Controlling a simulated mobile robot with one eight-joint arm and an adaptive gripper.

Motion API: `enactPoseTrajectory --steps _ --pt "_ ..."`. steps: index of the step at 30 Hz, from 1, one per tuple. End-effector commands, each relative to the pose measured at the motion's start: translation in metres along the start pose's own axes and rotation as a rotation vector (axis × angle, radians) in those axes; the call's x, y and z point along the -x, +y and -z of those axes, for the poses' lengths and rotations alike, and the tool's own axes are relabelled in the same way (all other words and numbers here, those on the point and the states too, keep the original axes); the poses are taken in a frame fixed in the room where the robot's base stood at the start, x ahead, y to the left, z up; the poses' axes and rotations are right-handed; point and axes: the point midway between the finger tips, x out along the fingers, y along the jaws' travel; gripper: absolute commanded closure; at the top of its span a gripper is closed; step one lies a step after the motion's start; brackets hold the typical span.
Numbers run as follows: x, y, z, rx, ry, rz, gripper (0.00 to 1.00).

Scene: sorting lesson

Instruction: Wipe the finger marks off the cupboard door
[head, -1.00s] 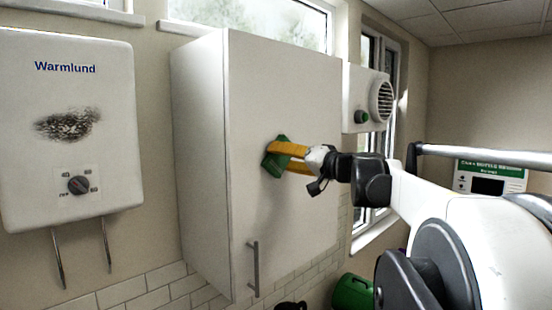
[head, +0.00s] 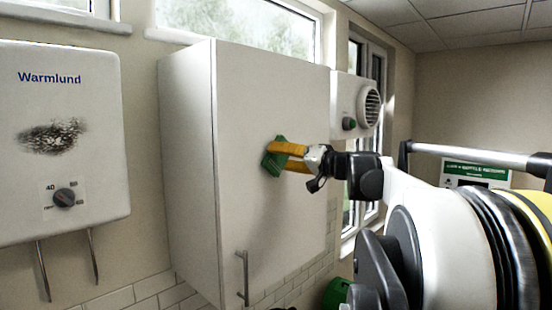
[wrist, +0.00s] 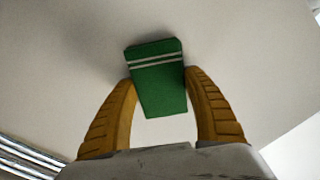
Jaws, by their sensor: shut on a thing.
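The cupboard door (head: 285,85) is plain, pale and shut, with a bar handle (head: 242,278) low on its left. My gripper (wrist: 160,78) has two yellow fingers shut on a green pad (wrist: 157,90) with two pale stripes. In the head view the pad (head: 274,157) is against the door, near mid-height, or very close to it. A faint grey shade lies on the door around and below the pad. I cannot tell whether it is finger marks or shadow. The pad and fingers hide the door behind them.
A Warmlund water heater (head: 95,100) with a dark smudge hangs left of the cupboard. A white vented box (head: 350,95) with a green knob is on the right. A green container (head: 336,292) stands low, below the cupboard. Windows are behind.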

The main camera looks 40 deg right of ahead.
Motion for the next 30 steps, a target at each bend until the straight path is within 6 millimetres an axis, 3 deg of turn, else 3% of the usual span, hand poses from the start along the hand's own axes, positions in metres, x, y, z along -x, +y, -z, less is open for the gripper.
enactPoseTrajectory --steps 9,14,30 --pt "0.001 0.021 0.02 0.0 0.001 -0.001 0.65" --pt "-0.002 0.023 0.021 0.0 0.0 0.0 0.65" --pt "0.0 -0.004 -0.004 0.0 -0.001 0.001 0.65"
